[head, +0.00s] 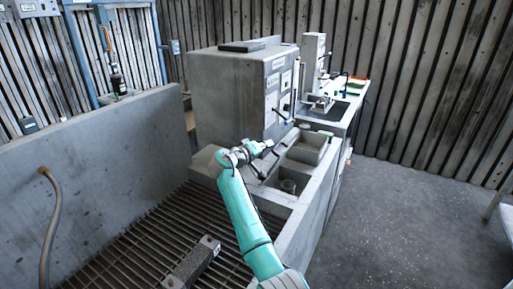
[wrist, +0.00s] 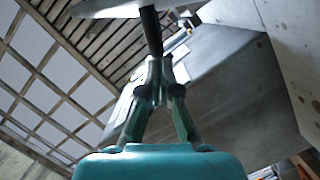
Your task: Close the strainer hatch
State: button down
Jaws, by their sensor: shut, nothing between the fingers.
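A large grey housing (head: 228,85) stands beyond my arm, with labelled panels and dark handles (head: 285,107) on its right-hand face. I cannot tell for sure which panel is the strainer hatch, or how far any of them is open. My gripper (head: 270,146) is in front of and below that face, partly hidden by my own wrist. In the wrist view the fingers (wrist: 161,70) are shut with nothing between them. A dark rod (wrist: 151,30) rises just beyond the fingertips to a pale plate (wrist: 105,8); whether they touch is unclear.
Concrete troughs (head: 308,148) lie right of my gripper. A bench (head: 340,115) stands behind. The floor (head: 400,220) at right is clear.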

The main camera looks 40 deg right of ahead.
jog(key=s+m, duration=0.1)
jog(key=s, duration=0.1)
jog(key=s+d+f+m, duration=0.1)
jog(key=s, duration=0.1)
jog(key=s+d+m+t+y, duration=0.1)
jog(key=shift+s+f+m, duration=0.2)
jog(key=shift+s+m, duration=0.2)
jog(key=s+d+f+m+t+y, duration=0.1)
jog(key=s+d+f+m, duration=0.1)
jog(key=s+f+m, duration=0.3)
jog(key=shift+s+d+f+m+t, duration=0.3)
jog(key=shift+s+d+f+t, duration=0.1)
jog(key=shift+s+f, duration=0.85)
jog(key=shift+w+a+f, duration=0.1)
jog(key=shift+f, duration=0.2)
jog(key=s+a+r, duration=0.4)
jog(key=a+r, duration=0.2)
jog(key=a, duration=0.2)
jog(key=shift+s+a+r, duration=0.2)
jog(key=shift+a+r, duration=0.15)
